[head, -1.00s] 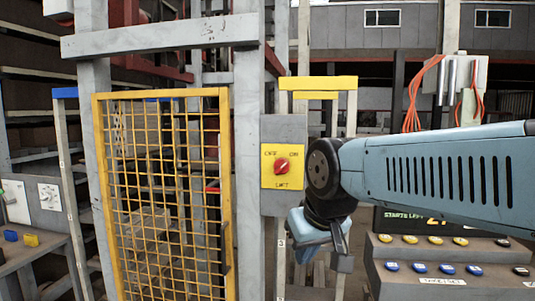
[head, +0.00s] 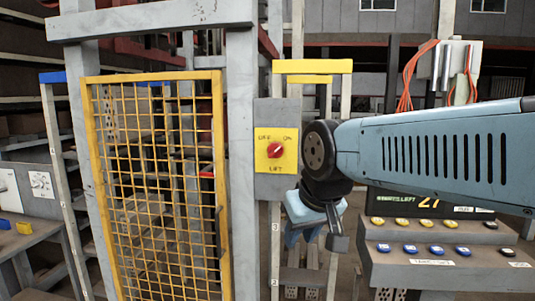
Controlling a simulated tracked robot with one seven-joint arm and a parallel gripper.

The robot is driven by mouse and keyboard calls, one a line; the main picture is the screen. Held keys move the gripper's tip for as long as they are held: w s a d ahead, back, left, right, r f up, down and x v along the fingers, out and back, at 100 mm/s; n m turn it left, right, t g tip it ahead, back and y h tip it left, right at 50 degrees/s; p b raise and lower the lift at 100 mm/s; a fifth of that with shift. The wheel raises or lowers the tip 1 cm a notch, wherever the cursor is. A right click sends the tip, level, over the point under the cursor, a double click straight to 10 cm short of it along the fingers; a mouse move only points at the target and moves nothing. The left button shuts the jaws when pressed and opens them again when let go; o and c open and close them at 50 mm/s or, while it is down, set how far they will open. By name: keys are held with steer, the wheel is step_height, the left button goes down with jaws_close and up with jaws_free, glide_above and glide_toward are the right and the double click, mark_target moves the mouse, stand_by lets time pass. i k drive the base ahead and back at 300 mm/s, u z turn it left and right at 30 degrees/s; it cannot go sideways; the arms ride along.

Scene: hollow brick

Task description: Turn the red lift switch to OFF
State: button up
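The red lift switch (head: 274,150) is a round knob on a yellow plate (head: 265,165) marked OFF at upper left, ON at upper right and LIFT below. The plate is on a grey box on the post beside the yellow mesh gate. The knob's pointer is too small to read surely. My gripper (head: 318,238) hangs below the wrist, lower right of the plate and apart from the switch in the picture. Its fingers point down and are partly hidden, so its opening is unclear.
The yellow mesh gate (head: 218,180) stands left of the switch. A yellow-topped frame (head: 313,67) stands behind it. At right is a console (head: 430,270) with several coloured buttons and a lit display (head: 420,201). A grey bench (head: 35,240) is at far left.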

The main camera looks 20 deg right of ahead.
mark_target(275, 149)
steer(key=z, duration=1.35)
steer(key=k, duration=1.85)
steer(key=u, duration=1.4)
steer(key=i, duration=1)
steer(key=u, duration=0.05)
